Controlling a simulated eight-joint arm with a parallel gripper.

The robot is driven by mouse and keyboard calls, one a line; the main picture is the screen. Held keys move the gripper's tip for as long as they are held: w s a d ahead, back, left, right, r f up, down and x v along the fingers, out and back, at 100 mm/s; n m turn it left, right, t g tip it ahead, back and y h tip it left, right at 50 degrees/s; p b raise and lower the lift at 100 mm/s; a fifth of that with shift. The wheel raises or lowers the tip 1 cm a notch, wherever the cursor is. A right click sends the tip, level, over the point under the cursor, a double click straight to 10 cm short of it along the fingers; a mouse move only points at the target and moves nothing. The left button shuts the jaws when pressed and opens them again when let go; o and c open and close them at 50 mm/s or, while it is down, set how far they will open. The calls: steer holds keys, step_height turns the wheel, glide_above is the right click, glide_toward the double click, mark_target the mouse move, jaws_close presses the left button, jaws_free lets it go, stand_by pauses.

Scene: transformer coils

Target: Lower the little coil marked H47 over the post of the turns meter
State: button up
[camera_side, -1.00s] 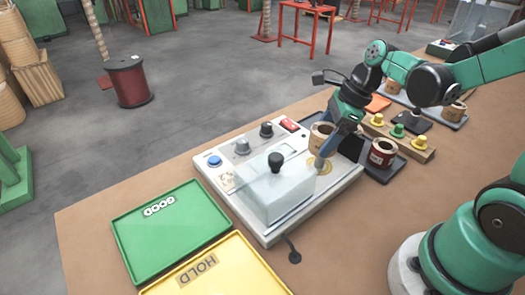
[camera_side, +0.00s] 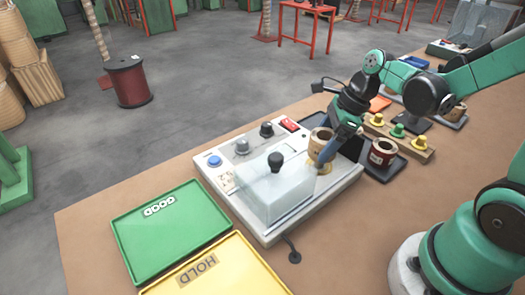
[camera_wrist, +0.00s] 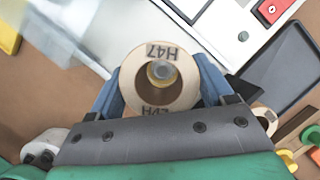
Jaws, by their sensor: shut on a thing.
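The little tan coil marked H47 (camera_wrist: 138,78) is gripped between my gripper's (camera_wrist: 160,88) two blue fingers. In the side view the coil (camera_side: 319,146) stands upright over the right part of the turns meter (camera_side: 214,176), with my gripper (camera_side: 331,158) at its right. In the wrist view the top of the meter's post (camera_wrist: 161,72) shows inside the coil's bore, near its middle. The coil's lower edge is close to the meter's top. I cannot tell whether it touches, or how far the post reaches into the bore.
A clear cover with a black knob (camera_side: 275,161) stands left of the coil. A coil with a red label (camera_side: 382,152) stands on a dark tray (camera_side: 388,172) at the right. Green GOOD (camera_side: 165,240) and yellow HOLD (camera_side: 225,275) trays lie in front, both empty.

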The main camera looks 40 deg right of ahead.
steer(key=shift+f, duration=0.1)
stand_by(0.4)
steer(key=shift+f, duration=1.45)
steer(key=o, duration=1.4)
steer(key=shift+r, duration=0.1)
steer(key=shift+r, duration=3.75)
